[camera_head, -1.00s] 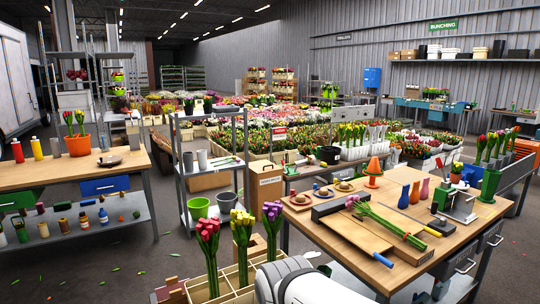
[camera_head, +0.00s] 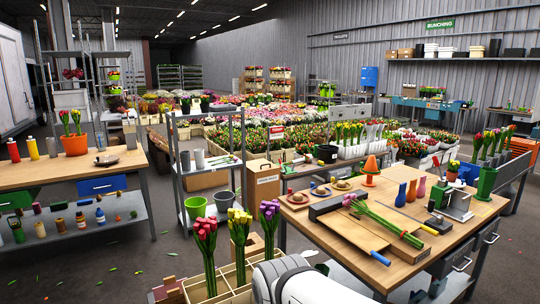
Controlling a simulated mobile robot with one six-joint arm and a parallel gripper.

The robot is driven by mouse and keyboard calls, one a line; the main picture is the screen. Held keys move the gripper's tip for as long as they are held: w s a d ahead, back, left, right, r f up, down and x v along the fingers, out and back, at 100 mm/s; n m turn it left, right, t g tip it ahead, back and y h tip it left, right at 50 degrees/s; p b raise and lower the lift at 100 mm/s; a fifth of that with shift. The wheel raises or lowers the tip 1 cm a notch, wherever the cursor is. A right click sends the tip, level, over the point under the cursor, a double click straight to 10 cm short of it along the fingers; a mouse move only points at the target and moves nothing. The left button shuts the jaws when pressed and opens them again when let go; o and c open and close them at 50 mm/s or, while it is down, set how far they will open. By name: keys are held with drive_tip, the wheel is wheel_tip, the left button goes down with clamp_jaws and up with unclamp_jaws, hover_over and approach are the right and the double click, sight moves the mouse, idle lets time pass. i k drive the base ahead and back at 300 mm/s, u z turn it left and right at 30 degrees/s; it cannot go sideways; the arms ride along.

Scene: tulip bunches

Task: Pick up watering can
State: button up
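I cannot pick out a watering can with certainty. A dark green vessel (camera_head: 327,154) stands on the middle bench behind the near right table; it is too small to tell whether it is a watering can. Two buckets, one bright green (camera_head: 196,207) and one grey (camera_head: 224,201), sit on the low shelf of the metal rack; no spout shows on them. A white rounded part of my own arm shows at the bottom centre. My gripper is out of the picture.
A divided crate (camera_head: 237,286) with tulip bunches stands close in front. The left table (camera_head: 65,174) holds bottles and potted tulips. Grey floor between is mostly open.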

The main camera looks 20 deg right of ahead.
sight(315, 154)
drive_tip(key=z, duration=2.55)
drive_tip(key=i, duration=6.55)
drive_tip(key=u, duration=0.05)
